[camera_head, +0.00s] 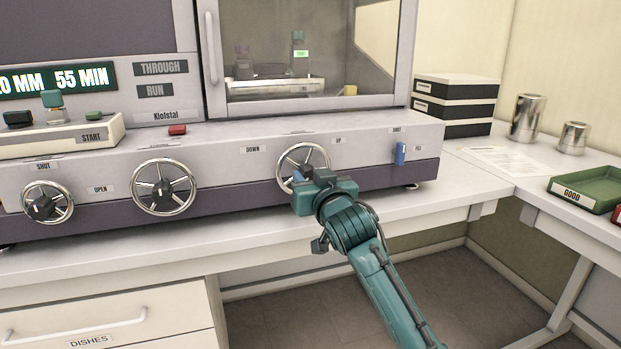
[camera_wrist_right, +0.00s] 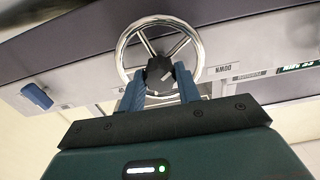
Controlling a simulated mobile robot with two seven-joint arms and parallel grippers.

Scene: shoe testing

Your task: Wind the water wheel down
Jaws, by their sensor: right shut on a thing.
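The water wheel (camera_head: 303,158) is the chrome spoked handwheel on the machine's front, at the right, between the labels DOWN (camera_head: 252,149) and UP (camera_head: 338,141). My right gripper (camera_head: 299,178) is at this wheel and partly covers its lower part. In the right wrist view, the wheel (camera_wrist_right: 147,24) shows its black hub (camera_wrist_right: 158,70) with a pale mark. The blue fingers of my right gripper (camera_wrist_right: 160,80) are shut on the hub, one on each side. My left gripper is not in view.
Two other handwheels (camera_head: 163,187) (camera_head: 48,202) sit to the left on the same panel. A blue switch (camera_head: 400,154) is to the right. A green tray (camera_head: 590,187) labelled GOOD and metal cups (camera_head: 527,118) stand on the right bench.

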